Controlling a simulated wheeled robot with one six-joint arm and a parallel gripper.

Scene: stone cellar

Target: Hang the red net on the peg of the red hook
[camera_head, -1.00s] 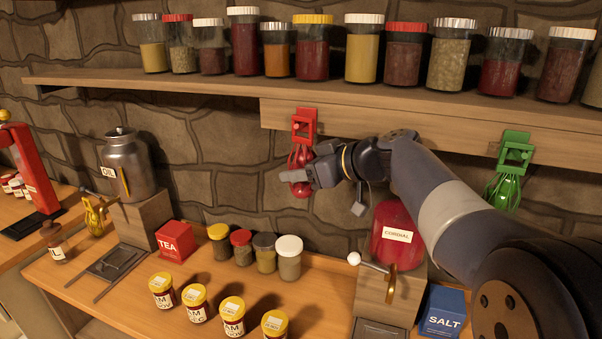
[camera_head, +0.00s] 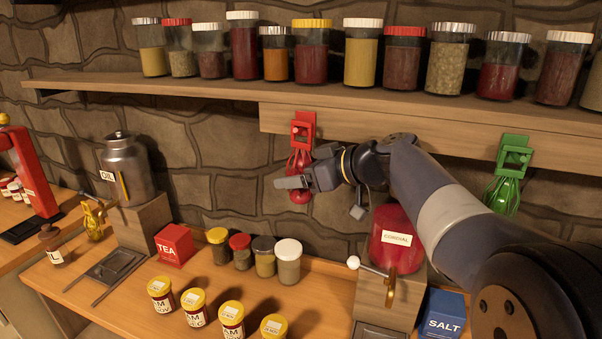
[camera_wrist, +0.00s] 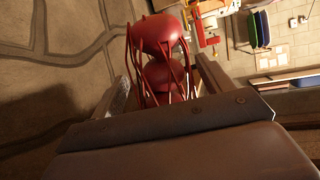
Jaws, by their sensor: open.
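The red hook (camera_head: 303,128) is fixed to the board under the shelf, left of centre in the head view. The red net (camera_head: 299,162), with round red things inside, hangs upright directly below it. Its top meets the hook, but the loop on the peg is too small to make out. My gripper (camera_head: 283,183) is at the net's lower half, partly covering it. In the wrist view the net (camera_wrist: 160,72) lies between the two spread fingers of my gripper (camera_wrist: 165,88), with a gap on the right side; contact on the left is unclear.
A green hook (camera_head: 512,150) with a green net (camera_head: 502,193) hangs at the right. Jars line the shelf (camera_head: 200,84) above. Below are a red cordial vessel (camera_head: 397,253), a tea box (camera_head: 174,244), a salt box (camera_head: 443,312) and several jars on the counter (camera_head: 130,302).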

